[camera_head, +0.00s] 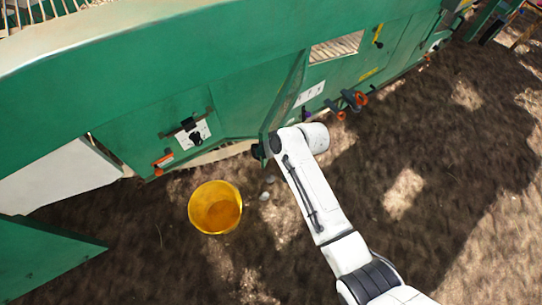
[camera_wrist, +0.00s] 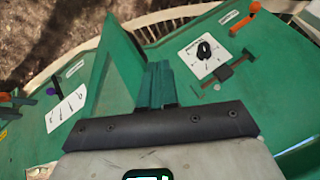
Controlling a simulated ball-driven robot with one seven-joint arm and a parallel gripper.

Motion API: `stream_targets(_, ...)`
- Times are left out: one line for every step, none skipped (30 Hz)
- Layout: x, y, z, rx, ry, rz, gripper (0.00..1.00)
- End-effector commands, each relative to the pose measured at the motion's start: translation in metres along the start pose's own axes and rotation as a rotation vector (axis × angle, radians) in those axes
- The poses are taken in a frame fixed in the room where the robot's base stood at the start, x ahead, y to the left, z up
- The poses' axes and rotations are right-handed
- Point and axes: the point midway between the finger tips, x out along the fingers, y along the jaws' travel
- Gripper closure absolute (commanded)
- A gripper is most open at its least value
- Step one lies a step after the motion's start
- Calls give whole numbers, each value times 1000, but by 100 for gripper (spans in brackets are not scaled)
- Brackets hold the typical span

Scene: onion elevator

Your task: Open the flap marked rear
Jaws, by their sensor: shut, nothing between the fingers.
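A green flap (camera_head: 287,95) stands out at an angle from the side of the green machine, with a gap behind it. It also shows as a tall green panel (camera_wrist: 112,75) in the wrist view, just left of my fingers. My gripper (camera_wrist: 160,84) is shut and empty beside the flap; whether it touches the flap I cannot tell. In the head view only a dark part of my gripper (camera_head: 259,151) shows by the flap's lower end. White plates with a black knob (camera_wrist: 205,52) and with marks (camera_wrist: 67,108) sit on panels either side; their lettering is too small to read.
A yellow bucket (camera_head: 215,208) stands on the soil below the machine. Orange handles (camera_head: 163,160) and dark knobs with orange parts (camera_head: 354,98) jut from the machine's side. A green corner piece (camera_head: 45,258) is at lower left. Bare soil lies open at the right.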

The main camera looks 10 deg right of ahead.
Motion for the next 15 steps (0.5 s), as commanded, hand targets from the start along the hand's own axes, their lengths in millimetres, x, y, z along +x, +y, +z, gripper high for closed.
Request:
stream_targets(-6,-3,4,0,-4,0,100)
stream_targets(-9,-5,5,-1,-4,-1,100)
stream_targets(-14,-7,7,-1,-6,-1,100)
stream_targets(-17,-9,9,0,-8,-2,100)
stream_targets(-21,-11,10,0,-7,-2,100)
stream_targets(-26,-14,11,0,-9,-3,100)
stream_targets(-30,-16,13,0,-10,-3,100)
stream_targets(-34,-18,14,-1,-11,-4,100)
stream_targets(-39,-20,15,-1,-11,-4,100)
stream_targets(-43,-22,17,0,-11,-4,100)
stream_targets(-46,-24,18,0,-13,-3,100)
stream_targets(-51,-26,18,-1,-12,-3,100)
stream_targets(-53,-27,19,-1,-13,-3,100)
stream_targets(-56,-28,20,-1,-14,-3,100)
stream_targets(-59,-30,22,-1,-15,-3,100)
